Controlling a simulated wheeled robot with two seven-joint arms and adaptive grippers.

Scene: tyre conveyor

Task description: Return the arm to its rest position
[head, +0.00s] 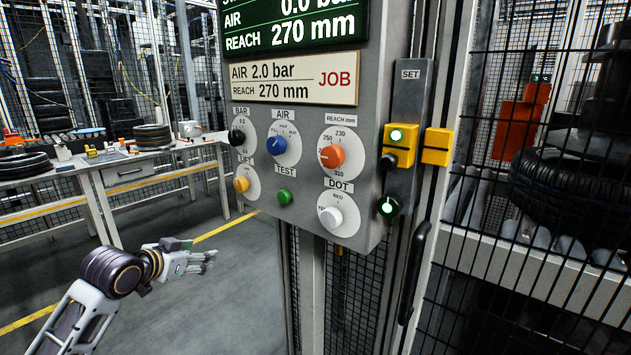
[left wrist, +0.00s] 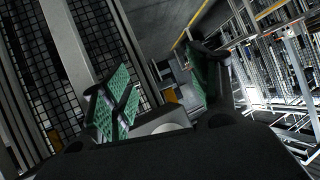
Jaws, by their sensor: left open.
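My left arm comes in from the lower left in the head view. Its gripper (head: 207,260) hangs over the grey floor, left of and below the control panel (head: 307,188), touching nothing. In the left wrist view the two green-padded fingers of the left gripper (left wrist: 160,100) stand well apart with nothing between them. The panel carries a blue knob (head: 280,147), an orange knob (head: 331,157), a white knob (head: 331,217), a black knob (head: 237,138), a yellow knob (head: 241,184) and a green button (head: 285,197). My right gripper is not in view.
A workbench (head: 125,173) with tyres and small parts stands at the back left. A mesh fence with a black door handle (head: 414,270) is at the right, with a tyre (head: 565,185) behind it. The floor between bench and panel is clear.

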